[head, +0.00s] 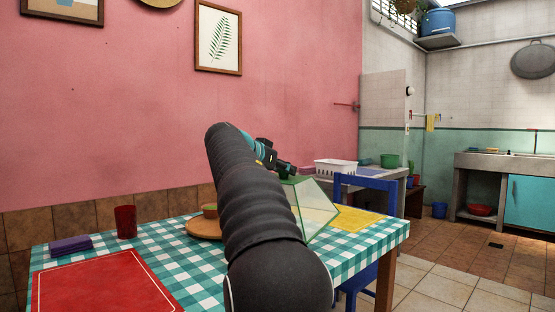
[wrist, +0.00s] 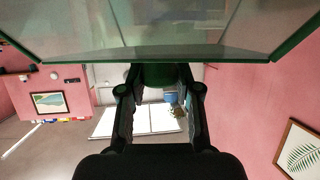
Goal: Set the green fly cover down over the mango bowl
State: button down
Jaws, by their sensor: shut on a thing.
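The green fly cover (head: 317,208) has pale mesh sides and a green frame. It is tilted, in the air above the right part of the table, right of my arm. My gripper (head: 285,171) is shut on the cover's green knob; the wrist view shows the knob between the fingers (wrist: 160,76) and the mesh cover (wrist: 160,30) across the top. A small bowl (head: 210,211), seemingly the mango bowl, stands on a round wooden board (head: 203,228) left of my arm. My arm hides part of both, and I cannot make out the bowl's contents.
The table has a teal checked cloth (head: 180,262). A red cup (head: 125,221), a purple folded cloth (head: 70,246), a red mat (head: 105,285) and a yellow mat (head: 358,219) lie around the board. A blue chair (head: 365,183) stands at the right edge.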

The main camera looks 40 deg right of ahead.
jog(key=shift+w+f, duration=0.15)
jog(key=shift+w, duration=0.25)
notch_tip(320, 180, down, 10)
jog(key=b, duration=0.8)
jog(key=shift+a+f+b, duration=0.1)
jog(key=shift+f+b, duration=0.15)
jog(key=shift+b, duration=0.35)
dwell(1.3)
jog(key=c, duration=0.7)
grip_release()
jog(key=shift+s, duration=0.1)
